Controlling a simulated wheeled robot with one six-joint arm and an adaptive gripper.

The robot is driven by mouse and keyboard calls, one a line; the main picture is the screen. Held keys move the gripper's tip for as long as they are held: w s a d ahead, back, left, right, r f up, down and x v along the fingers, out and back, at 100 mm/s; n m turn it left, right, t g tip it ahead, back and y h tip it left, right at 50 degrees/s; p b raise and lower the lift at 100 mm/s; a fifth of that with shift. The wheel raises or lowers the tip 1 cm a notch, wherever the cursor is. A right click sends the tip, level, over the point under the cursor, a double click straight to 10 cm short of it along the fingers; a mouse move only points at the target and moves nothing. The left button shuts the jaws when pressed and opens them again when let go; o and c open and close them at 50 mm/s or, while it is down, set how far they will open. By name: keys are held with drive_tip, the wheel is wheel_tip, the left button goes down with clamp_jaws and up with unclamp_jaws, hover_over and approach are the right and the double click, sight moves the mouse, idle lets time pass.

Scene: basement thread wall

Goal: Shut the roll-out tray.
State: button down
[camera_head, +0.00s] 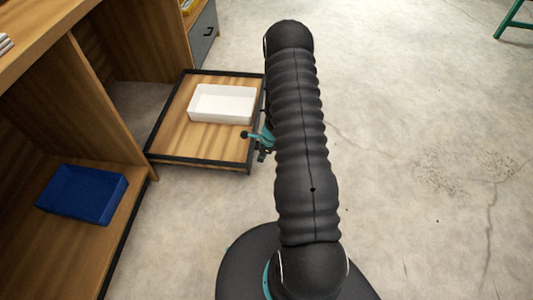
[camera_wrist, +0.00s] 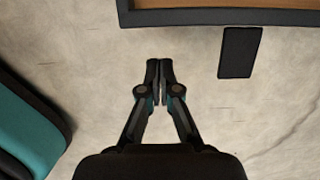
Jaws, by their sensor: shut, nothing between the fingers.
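The roll-out tray (camera_head: 183,142) has a wooden bottom and a dark rim. It stands pulled out from the wooden cabinet (camera_head: 113,128), over the floor. In the wrist view its dark edge (camera_wrist: 225,17) crosses the top right, and a flat black piece (camera_wrist: 240,52) sticks out from it; I cannot tell if this is a handle. My gripper (camera_wrist: 160,64) is shut and empty, with its fingertips apart from the tray edge and left of the black piece. In the head view my arm hides most of the gripper, beside the tray's right side.
A white open box (camera_head: 222,104) sits on the tray. A blue bin (camera_head: 82,194) lies on the cabinet's lower board. A grey drawer front (camera_head: 203,35) is behind the tray. A green-legged stand (camera_head: 515,20) is far right. The concrete floor at right is clear.

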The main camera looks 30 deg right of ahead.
drive_tip(key=shift+w+a+r, duration=0.15)
drive_tip(key=shift+w+a, duration=0.65)
drive_tip(key=shift+a, duration=0.3)
